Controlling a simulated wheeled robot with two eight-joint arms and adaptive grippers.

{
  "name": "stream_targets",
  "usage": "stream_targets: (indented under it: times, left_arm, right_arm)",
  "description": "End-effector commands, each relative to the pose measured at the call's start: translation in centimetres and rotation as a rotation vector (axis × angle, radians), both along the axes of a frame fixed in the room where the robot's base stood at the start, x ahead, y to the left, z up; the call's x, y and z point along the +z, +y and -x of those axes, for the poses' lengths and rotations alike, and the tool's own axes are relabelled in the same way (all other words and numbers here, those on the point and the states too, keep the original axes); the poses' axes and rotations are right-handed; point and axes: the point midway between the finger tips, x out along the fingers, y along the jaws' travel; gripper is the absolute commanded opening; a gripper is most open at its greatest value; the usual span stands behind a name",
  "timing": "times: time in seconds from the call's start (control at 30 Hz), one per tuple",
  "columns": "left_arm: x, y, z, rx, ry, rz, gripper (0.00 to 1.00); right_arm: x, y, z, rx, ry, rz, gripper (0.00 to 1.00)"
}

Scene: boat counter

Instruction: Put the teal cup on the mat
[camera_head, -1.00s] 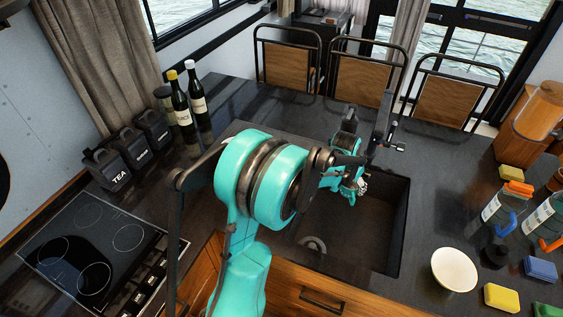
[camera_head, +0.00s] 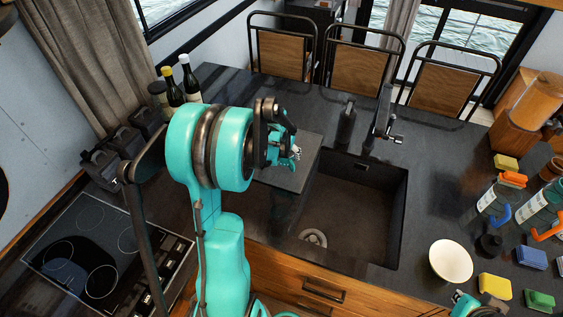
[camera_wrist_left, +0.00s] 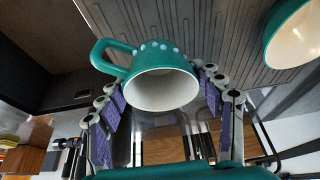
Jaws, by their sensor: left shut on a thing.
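The teal cup (camera_wrist_left: 150,75), with pale dots and a cream inside, sits between the purple-padded fingers of my left gripper (camera_wrist_left: 165,98) in the left wrist view. The gripper is shut on it. In the head view my left gripper (camera_head: 285,152) is over the grey board left of the sink; my arm hides much of it, and the cup is not clear there. A ridged grey surface (camera_wrist_left: 200,25) lies behind the cup; I cannot tell whether it is the mat. My right gripper (camera_head: 468,303) shows partly at the bottom edge; its fingers are unclear.
The sink (camera_head: 345,215) is open and empty, with a faucet (camera_head: 383,125) behind. Another teal vessel (camera_wrist_left: 298,35) is near the cup in the wrist view. A white bowl (camera_head: 451,261), sponges (camera_head: 495,286) and bottles (camera_head: 497,200) crowd the right. The cooktop (camera_head: 90,245) is left.

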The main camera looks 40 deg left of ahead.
Motion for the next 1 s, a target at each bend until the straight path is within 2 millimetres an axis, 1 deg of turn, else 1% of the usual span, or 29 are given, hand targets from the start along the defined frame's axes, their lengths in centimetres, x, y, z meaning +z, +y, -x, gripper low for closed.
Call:
stream_targets:
  times: [0.03, 0.1, 0.23, 0.4, 0.47, 0.73, 0.87, 0.9, 0.93, 0.97, 1.0]
  left_arm:
    - [-0.4, 0.7, 0.1, 0.003, 0.000, 0.001, 0.27]
    - [-0.7, 1.1, 0.2, 0.000, 0.000, 0.000, 0.27]
    - [-1.4, 1.3, 0.3, -0.001, 0.000, 0.001, 0.27]
    - [-3.9, 1.3, 0.2, -0.001, 0.000, 0.001, 0.27]
    - [-4.7, 1.3, 0.3, -0.001, 0.000, 0.001, 0.27]
    - [-4.8, 1.2, 0.3, -0.001, 0.000, 0.001, 0.27]
    - [-5.2, 1.2, 0.3, -0.001, 0.000, 0.001, 0.27]
    - [-5.1, 1.2, 0.3, -0.001, 0.000, 0.001, 0.74]
    - [-5.1, 1.2, 0.3, -0.001, 0.000, 0.001, 0.82]
    - [-5.1, 1.2, 0.3, -0.001, 0.000, 0.001, 0.87]
    - [-5.1, 1.2, 0.3, -0.001, 0.000, 0.001, 0.87]
  right_arm:
    - [-0.1, 0.0, 0.0, 0.000, 0.000, 0.000, 0.00]
    - [-0.2, 0.0, 0.0, 0.000, 0.000, 0.000, 0.00]
    - [-0.3, 0.0, 0.0, 0.000, 0.000, 0.000, 0.00]
    - [-1.0, 0.0, 0.0, 0.000, 0.000, 0.000, 0.00]
    - [-1.2, 0.0, 0.0, 0.000, 0.000, 0.000, 0.00]
    - [-1.1, 0.0, 0.0, 0.000, 0.000, 0.000, 0.00]
    - [-1.6, 0.0, 0.0, 0.000, 0.000, 0.000, 0.00]
    - [-1.5, 0.0, 0.0, 0.000, 0.000, 0.000, 0.00]
    - [-1.4, 0.0, 0.0, 0.000, 0.000, 0.000, 0.00]
    - [-1.4, 0.0, 0.0, 0.000, 0.000, 0.000, 0.00]
    - [-1.4, 0.0, 0.0, 0.000, 0.000, 0.000, 0.00]
